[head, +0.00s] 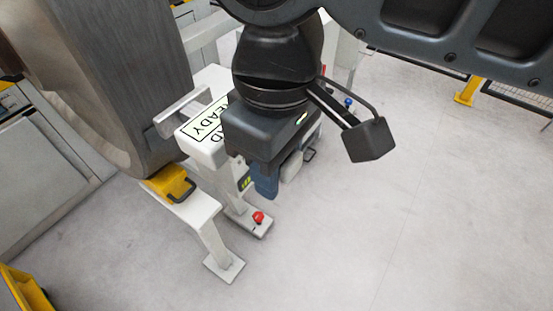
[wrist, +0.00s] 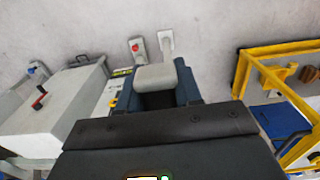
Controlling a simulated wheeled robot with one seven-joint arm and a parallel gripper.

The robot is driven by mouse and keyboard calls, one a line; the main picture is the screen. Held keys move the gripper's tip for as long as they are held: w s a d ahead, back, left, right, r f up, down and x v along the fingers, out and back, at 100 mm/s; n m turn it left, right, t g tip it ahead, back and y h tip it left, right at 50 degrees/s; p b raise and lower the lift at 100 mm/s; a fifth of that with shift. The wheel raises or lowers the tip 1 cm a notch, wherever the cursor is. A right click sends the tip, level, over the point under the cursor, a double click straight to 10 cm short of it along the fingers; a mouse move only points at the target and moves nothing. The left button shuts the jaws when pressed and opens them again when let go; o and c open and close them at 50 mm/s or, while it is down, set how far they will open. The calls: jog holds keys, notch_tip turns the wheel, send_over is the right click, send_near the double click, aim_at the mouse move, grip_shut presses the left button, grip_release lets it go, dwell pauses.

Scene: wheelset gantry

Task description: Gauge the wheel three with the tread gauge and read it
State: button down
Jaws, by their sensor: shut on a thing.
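A large grey steel wheel (head: 125,80) fills the upper left of the head view, beside a yellow chock (head: 171,184). Its number does not show. My gripper (head: 278,180) hangs right of the wheel, apart from it, with blue fingers pointing down. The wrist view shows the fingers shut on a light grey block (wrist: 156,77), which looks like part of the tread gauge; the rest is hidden. A white housing (head: 208,148) with a READY label sits between wheel and gripper, partly covered by the gripper. I cannot tell whether it belongs to the gauge. No reading shows.
A white stand (head: 205,215) carries the chock, with a red button (head: 258,217) on a low box nearby. A white box with a red crank (wrist: 40,98) is at left in the wrist view. A yellow-framed rack (wrist: 245,75) is at right.

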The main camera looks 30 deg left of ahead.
jog(key=shift+r, duration=0.25)
jog(key=shift+w+a+f+p, duration=0.15)
jog(key=shift+a+p, duration=0.3)
jog(key=shift+a, duration=0.95)
jog(key=shift+w+a+p, duration=0.1)
jog(key=shift+a+p, duration=0.35)
jog(key=shift+a, duration=0.9)
jog(key=shift+p, duration=0.9)
jog(key=shift+w+a+p, duration=0.15)
jog(key=shift+a+p, duration=0.45)
jog(key=shift+a, duration=1.65)
jog(key=shift+d, duration=0.15)
